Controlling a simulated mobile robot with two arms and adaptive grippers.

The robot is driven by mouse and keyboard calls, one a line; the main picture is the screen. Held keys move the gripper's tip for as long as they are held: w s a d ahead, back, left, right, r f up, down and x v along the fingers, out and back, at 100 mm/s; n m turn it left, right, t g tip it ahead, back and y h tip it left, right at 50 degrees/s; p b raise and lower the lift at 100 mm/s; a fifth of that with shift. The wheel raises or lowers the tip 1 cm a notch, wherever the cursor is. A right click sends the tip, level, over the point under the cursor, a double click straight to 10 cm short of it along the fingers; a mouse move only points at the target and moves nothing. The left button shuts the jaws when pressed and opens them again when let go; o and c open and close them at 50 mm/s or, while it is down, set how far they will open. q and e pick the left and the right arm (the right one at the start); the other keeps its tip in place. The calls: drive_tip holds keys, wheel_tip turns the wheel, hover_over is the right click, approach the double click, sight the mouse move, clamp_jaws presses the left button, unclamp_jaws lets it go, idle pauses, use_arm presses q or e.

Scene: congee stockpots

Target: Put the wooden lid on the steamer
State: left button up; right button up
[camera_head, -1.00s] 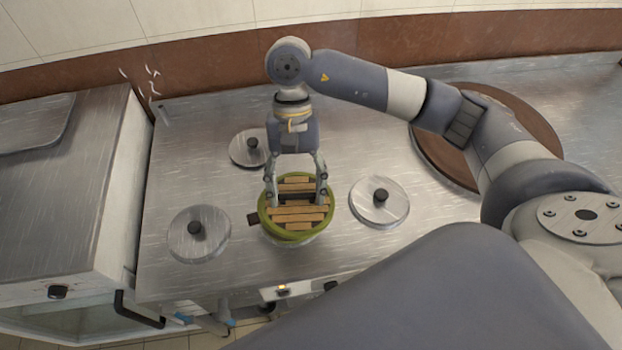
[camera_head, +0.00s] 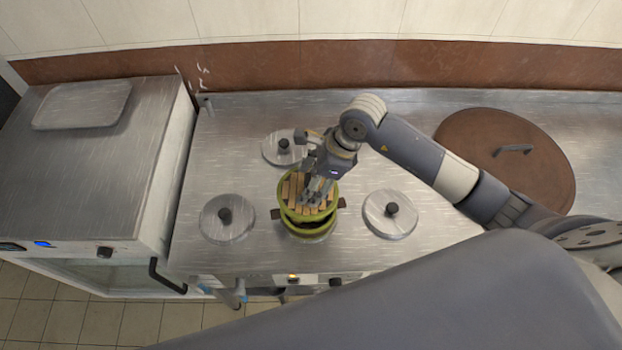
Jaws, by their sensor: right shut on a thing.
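A round slatted wooden lid (camera_head: 293,188) with a green rim sits at the middle of the steel stove top, over the green-sided steamer (camera_head: 309,228). A dark gap shows between them at the front, and the lid looks tilted. Dark side handles stick out left and right below it. My right gripper (camera_head: 316,193) reaches down from the upper right and is shut on the lid near its middle. Its fingers hide part of the slats, so the exact grip is hard to see. My left gripper is out of view.
Steel lids with black knobs lie to the left (camera_head: 227,218), right (camera_head: 390,213) and behind (camera_head: 285,147) the steamer. A large brown round cover (camera_head: 470,140) with a bar handle lies at the right. A steel cabinet (camera_head: 105,150) stands at the left.

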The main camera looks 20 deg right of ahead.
drive_tip(key=shift+f+b, duration=0.45)
drive_tip(key=shift+f, duration=0.15)
drive_tip(key=shift+f+b, duration=1.45)
drive_tip(key=shift+f, duration=0.9)
drive_tip(key=shift+b, duration=0.35)
drive_tip(key=shift+f+b, duration=0.55)
drive_tip(key=o, duration=0.8)
